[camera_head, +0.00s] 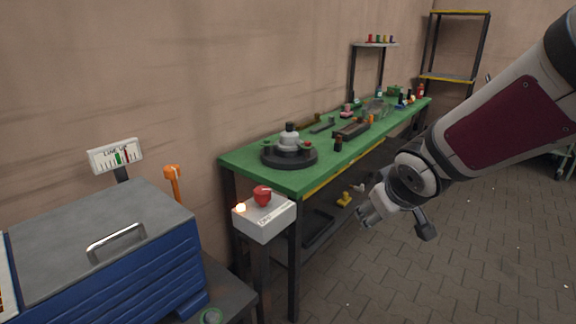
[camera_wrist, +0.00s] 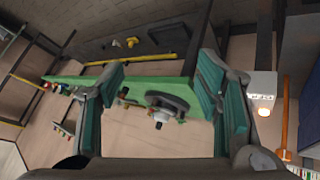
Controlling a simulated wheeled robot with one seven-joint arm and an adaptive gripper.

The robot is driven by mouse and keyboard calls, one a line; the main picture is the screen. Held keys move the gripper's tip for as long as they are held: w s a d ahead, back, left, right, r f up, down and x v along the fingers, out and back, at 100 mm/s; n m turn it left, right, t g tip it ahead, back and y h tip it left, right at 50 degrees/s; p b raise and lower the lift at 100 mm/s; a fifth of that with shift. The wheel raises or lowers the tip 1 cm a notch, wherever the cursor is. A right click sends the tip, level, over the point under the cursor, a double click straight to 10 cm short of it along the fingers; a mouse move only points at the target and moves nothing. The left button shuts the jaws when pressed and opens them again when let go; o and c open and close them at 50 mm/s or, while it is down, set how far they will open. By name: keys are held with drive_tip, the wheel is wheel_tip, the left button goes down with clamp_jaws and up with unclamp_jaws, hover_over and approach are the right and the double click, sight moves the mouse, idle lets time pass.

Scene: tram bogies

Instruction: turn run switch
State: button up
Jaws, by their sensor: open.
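The run switch appears to be the red knob (camera_head: 262,195) on top of a small white box (camera_head: 264,218) on a dark post, in front of the green bench's near corner. A lit lamp (camera_head: 240,208) glows beside the knob. My gripper (camera_head: 368,215) hangs in the air to the right of the box, apart from it and touching nothing. In the wrist view my gripper (camera_wrist: 165,100) is open and empty, with teal finger pads apart. There the white box (camera_wrist: 262,88) and its glowing lamp (camera_wrist: 264,112) show at the right, beyond one finger.
A green workbench (camera_head: 235,160) holds a round dark fixture (camera_head: 290,156) and several small parts. A blue cabinet (camera_head: 110,255) with a grey lid stands at the left, near an orange post (camera_head: 173,178) and a gauge sign (camera_head: 115,156). Paved floor (camera_head: 475,250) at the right is clear.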

drive_tip(key=w+a+f+n+t+y+p, duration=0.1)
drive_tip(key=w+a+f+n+y+p, duration=0.15)
drive_tip(key=w+a+y, duration=0.4)
drive_tip(key=n+y, duration=0.2)
drive_tip(key=y, duration=0.2)
approach(267, 192)
drive_tip(key=b+x, duration=0.1)
drive_tip(key=x, duration=1.1)
drive_tip(key=c, duration=1.2)
